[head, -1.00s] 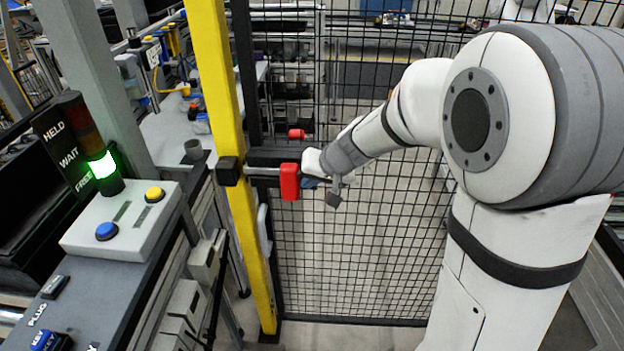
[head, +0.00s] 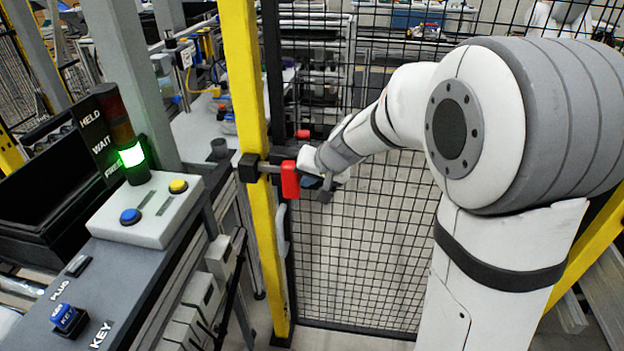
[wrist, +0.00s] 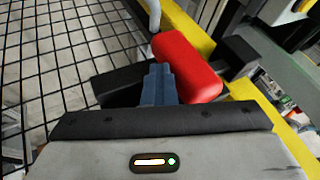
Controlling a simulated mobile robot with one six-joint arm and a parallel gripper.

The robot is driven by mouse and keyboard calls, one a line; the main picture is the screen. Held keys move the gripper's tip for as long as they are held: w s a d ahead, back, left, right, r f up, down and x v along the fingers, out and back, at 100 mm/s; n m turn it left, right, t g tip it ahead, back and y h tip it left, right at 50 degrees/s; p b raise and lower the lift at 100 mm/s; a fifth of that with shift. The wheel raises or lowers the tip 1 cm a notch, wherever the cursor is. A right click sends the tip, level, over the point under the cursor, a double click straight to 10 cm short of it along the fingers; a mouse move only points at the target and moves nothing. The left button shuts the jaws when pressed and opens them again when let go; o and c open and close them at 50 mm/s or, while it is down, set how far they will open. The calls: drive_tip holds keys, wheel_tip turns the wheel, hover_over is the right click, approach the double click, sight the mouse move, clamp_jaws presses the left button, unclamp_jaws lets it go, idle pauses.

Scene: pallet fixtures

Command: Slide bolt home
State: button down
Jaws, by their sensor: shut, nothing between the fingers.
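The bolt has a red handle (head: 290,180) on a short metal rod (head: 269,168) at the mesh gate. The rod's left end meets a black block (head: 249,167) on the yellow post (head: 262,230); how deep it sits inside is hidden. My gripper (head: 322,183) is just right of the handle. In the wrist view its blue-grey fingers (wrist: 159,82) are shut and empty, with their tips up against or very close to the red handle (wrist: 187,67). I cannot tell whether they touch.
A stack light (head: 131,155) shows green beside FREE. A control box (head: 145,210) has a blue and a yellow button. A blue key (head: 66,318) sits on the grey bench. Black mesh (head: 360,250) stands behind my arm. A small red part (head: 302,134) is above the bolt.

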drive_tip(key=shift+a+r, duration=0.1)
drive_tip(key=shift+a, duration=0.1)
drive_tip(key=shift+d, duration=0.1)
drive_tip(key=shift+d+f+b, duration=0.2)
drive_tip(key=shift+d+b, duration=0.1)
drive_tip(key=shift+b, duration=0.2)
drive_tip(key=s+d+r+b, duration=0.3)
drive_tip(key=s+d+r, duration=0.3)
drive_tip(key=d+r, duration=0.15)
drive_tip(key=s+d+f+g+h, duration=0.1)
drive_tip(key=s+f, duration=0.3)
drive_tip(key=s, duration=0.6)
drive_tip(key=s+d+f+n+g+h, duration=0.1)
drive_tip(key=s+d+f+g+h, duration=0.1)
drive_tip(key=s, duration=0.8)
wheel_tip(320, 180, down, 2)
drive_tip(key=shift+s+d+f+h, duration=0.15)
drive_tip(key=shift+s+h, duration=0.15)
drive_tip(key=shift+h, duration=0.5)
